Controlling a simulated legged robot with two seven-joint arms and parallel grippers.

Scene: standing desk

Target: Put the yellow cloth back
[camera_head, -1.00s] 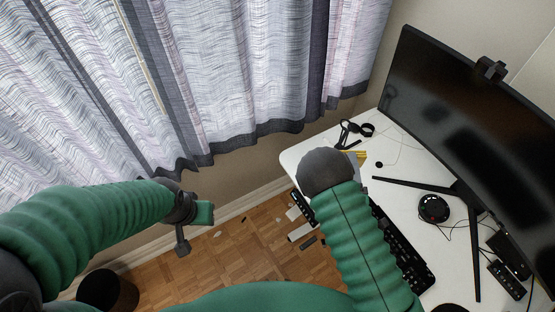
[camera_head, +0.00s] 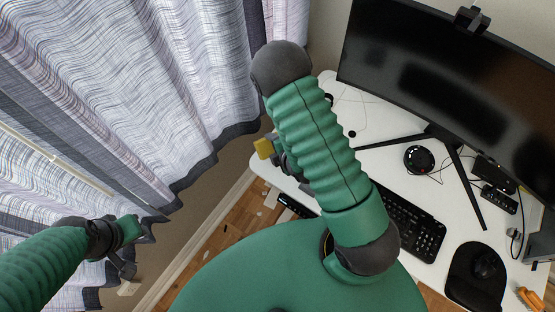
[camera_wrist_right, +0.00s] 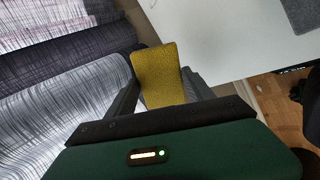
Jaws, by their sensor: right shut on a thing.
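The yellow cloth (camera_wrist_right: 158,72) is a flat, stiff-looking piece between the fingers of my right gripper (camera_wrist_right: 163,92) in the right wrist view. That gripper is shut on it and holds it beside the desk's edge. In the head view a small part of the cloth (camera_head: 264,148) shows left of my right forearm, and the arm hides most of that gripper. My left gripper (camera_head: 133,230) is at the lower left in front of the curtain, away from the desk. Whether its jaws are open cannot be made out.
The white desk (camera_head: 375,170) holds a monitor (camera_head: 440,60), a keyboard (camera_head: 415,225), a round black device (camera_head: 417,158), and a mouse on a dark pad (camera_head: 470,285). Curtains (camera_head: 170,80) hang at the left. Wooden floor (camera_head: 235,222) shows between them and the desk.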

